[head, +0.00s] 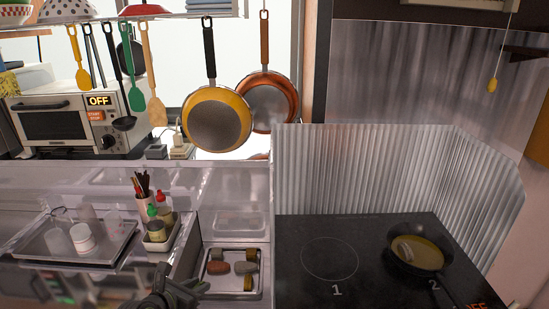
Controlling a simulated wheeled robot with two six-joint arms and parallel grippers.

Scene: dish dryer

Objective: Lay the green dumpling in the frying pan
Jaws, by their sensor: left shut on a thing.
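The frying pan (432,256) sits on the right burner of the black cooktop, with yellowish oil and a small greyish piece (404,250) in it. I cannot tell what that piece is. My left gripper (184,289) is at the lower left, just left of the metal food tray (262,289). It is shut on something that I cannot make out. The tray holds several small pieces, among them a reddish-brown one (218,267) and a yellowish one (248,284). I cannot clearly pick out a green dumpling. My right gripper is not in view.
The left burner (330,258) is bare. A corrugated metal guard (360,172) stands behind the cooktop. A yellow pan (217,122) and a copper-coloured pan (268,103) hang above. A tray with cups (42,245) and a caddy of bottles (162,242) stand at left.

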